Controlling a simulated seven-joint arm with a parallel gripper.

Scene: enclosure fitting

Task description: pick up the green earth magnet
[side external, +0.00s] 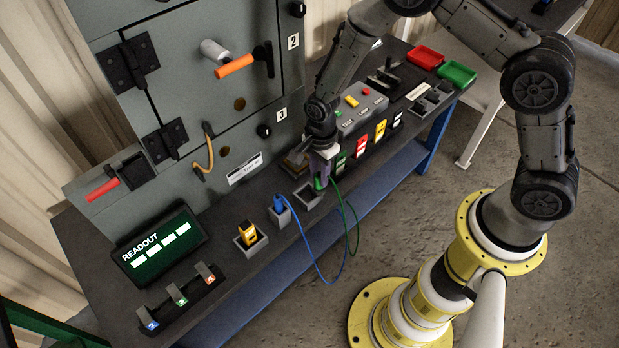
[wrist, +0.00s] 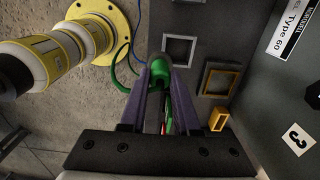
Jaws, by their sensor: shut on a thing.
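The green earth magnet (side external: 319,184) has a green cable that hangs off the bench front in a loop. My gripper (side external: 319,172) points down at the bench and is shut on the magnet. In the wrist view, the green magnet (wrist: 160,68) shows between the purple fingertips of my gripper (wrist: 161,78). A grey square holder (side external: 306,197) is right beside the magnet; in the wrist view this holder (wrist: 178,51) looks empty. The exact height of the magnet above the bench is hard to tell.
A blue plug (side external: 279,204) with a blue cable stands in a holder to the left. A yellow part (side external: 247,232) sits in another holder. The grey cabinet (side external: 205,110) rises behind. A yellow-framed holder (wrist: 221,80) is close by. Red and green trays (side external: 457,73) lie at the far right.

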